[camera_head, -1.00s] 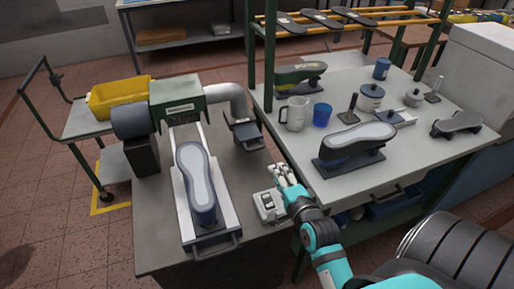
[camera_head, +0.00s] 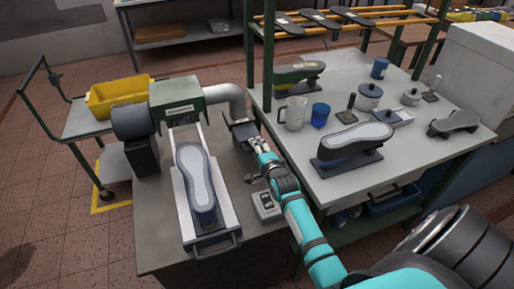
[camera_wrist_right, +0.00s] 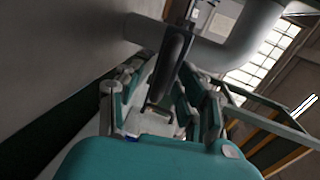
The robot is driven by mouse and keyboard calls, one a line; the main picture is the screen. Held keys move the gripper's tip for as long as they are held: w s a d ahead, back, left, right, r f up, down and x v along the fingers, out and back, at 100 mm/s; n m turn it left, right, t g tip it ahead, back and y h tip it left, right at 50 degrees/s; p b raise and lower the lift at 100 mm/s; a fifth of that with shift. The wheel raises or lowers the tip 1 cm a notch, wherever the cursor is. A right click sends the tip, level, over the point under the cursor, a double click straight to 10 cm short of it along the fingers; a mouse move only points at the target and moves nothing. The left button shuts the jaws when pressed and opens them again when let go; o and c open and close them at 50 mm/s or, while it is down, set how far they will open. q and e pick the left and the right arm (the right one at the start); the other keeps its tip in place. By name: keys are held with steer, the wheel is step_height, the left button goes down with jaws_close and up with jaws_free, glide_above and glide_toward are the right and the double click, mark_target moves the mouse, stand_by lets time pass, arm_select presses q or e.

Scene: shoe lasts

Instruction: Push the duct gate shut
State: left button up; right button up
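The duct gate (camera_head: 241,131) is a dark plate in a housing below the mouth of the grey bent duct (camera_head: 232,97), with a handle at its front side. My right gripper (camera_head: 261,147) is at the front right of the gate, close to its handle; I cannot tell if they touch. In the right wrist view, a dark rounded bar (camera_wrist_right: 172,60) stands in front of my right gripper (camera_wrist_right: 158,105), with the grey duct (camera_wrist_right: 240,40) behind it. The finger opening is not clear. My left gripper is not in view.
A shoe last (camera_head: 196,180) lies on a tray left of the gate, beside the green machine (camera_head: 178,98). The right-hand table (camera_head: 290,152) holds a jug (camera_head: 295,113), blue cup (camera_head: 320,115) and another last (camera_head: 352,145).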

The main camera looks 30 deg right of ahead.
steer(key=shift+w, duration=0.15)
steer(key=c, duration=0.7)
steer(key=shift+f, duration=0.15)
jaws_close()
